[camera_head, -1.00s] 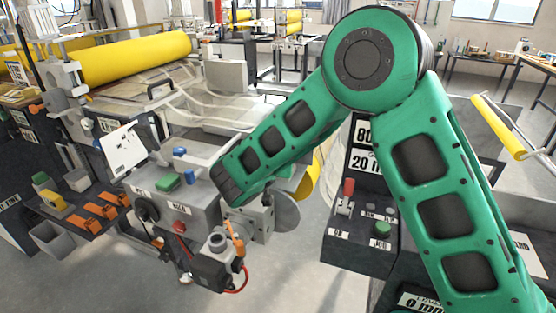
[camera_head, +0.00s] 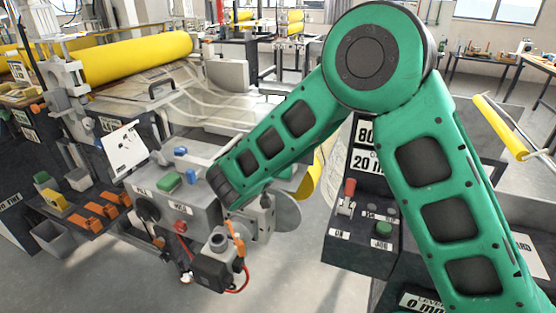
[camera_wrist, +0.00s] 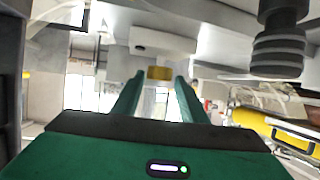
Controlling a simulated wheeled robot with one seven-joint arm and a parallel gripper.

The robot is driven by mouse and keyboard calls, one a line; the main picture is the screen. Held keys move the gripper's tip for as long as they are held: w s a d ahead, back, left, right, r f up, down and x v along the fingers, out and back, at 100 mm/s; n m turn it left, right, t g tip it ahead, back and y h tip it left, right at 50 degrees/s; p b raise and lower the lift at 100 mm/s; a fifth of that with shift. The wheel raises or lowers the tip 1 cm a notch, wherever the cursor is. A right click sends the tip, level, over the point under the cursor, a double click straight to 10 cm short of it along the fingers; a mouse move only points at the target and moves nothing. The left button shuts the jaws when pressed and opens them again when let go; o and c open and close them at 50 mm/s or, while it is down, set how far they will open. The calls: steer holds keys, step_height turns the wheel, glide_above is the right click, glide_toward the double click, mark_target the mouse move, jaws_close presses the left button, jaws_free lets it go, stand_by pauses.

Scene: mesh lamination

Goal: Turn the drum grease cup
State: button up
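In the wrist view, a small brass-coloured cup (camera_wrist: 160,73), which looks like the drum grease cup, sits under a pale machine part. My gripper (camera_wrist: 160,78) has two green fingers pointing at it, one on each side. The fingers are apart, and a narrow gap seems to show beside the cup. I cannot tell whether the fingertips reach fully around it. In the head view, my green forearm hides the gripper and the cup.
A dark ribbed cylinder (camera_wrist: 279,45) hangs close at the right of the wrist view. In the head view, a grey control box (camera_head: 180,207), a motor unit with a red cable (camera_head: 214,268) and a grey disc (camera_head: 287,212) crowd my forearm's end.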

steer(key=v, duration=0.9)
steer(key=shift+s, duration=0.2)
